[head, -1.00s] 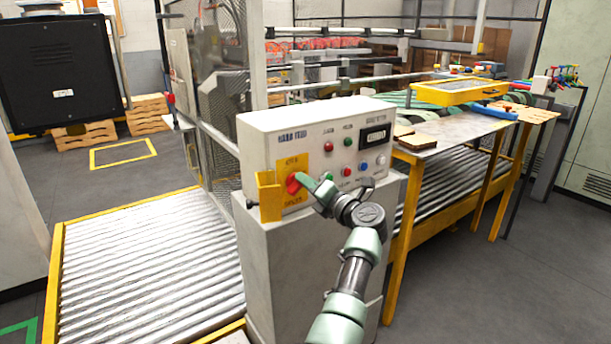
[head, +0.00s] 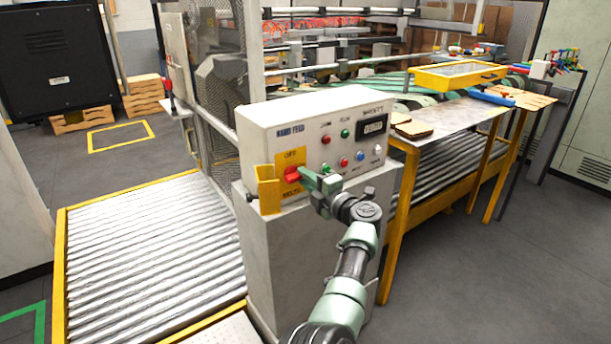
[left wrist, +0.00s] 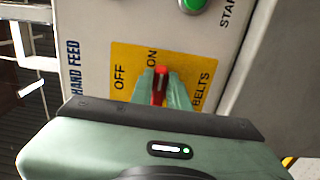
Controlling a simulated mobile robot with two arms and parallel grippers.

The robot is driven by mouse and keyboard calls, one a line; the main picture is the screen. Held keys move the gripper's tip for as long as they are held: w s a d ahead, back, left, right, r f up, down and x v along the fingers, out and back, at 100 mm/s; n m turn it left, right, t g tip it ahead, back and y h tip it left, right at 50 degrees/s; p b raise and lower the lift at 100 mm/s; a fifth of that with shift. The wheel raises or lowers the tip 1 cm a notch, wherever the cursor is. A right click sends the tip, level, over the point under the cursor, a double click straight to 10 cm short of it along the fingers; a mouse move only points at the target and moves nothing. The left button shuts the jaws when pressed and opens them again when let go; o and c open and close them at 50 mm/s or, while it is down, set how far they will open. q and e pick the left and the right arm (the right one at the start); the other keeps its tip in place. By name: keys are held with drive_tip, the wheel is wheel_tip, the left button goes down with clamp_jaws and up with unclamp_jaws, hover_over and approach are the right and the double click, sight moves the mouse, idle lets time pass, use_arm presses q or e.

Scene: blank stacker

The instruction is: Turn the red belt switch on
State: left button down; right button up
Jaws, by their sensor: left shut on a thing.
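The red belt switch (head: 292,175) sits on a yellow plate on the front of the white control box (head: 257,133). In the left wrist view the red handle (left wrist: 160,88) stands between my fingertips, its tip by the word ON. OFF is on the left of the yellow plate (left wrist: 125,61) and BELTS on the right. In the head view the handle lies about level across the plate. My left gripper (head: 306,178) is shut on the handle; it also shows in the left wrist view (left wrist: 160,92). My right gripper is in neither view.
A yellow bracket (head: 268,190) sticks out left of the switch. Several small buttons and a display (head: 374,126) are to its right. A roller conveyor (head: 150,260) lies to the left, and a table with a yellow tray (head: 458,76) stands behind right. Floor at right is clear.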

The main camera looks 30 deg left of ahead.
use_arm(q)
drive_tip(key=shift+f, duration=0.1)
idle(0.3)
drive_tip(key=c, duration=1.4)
unclamp_jaws()
drive_tip(key=shift+o, duration=0.2)
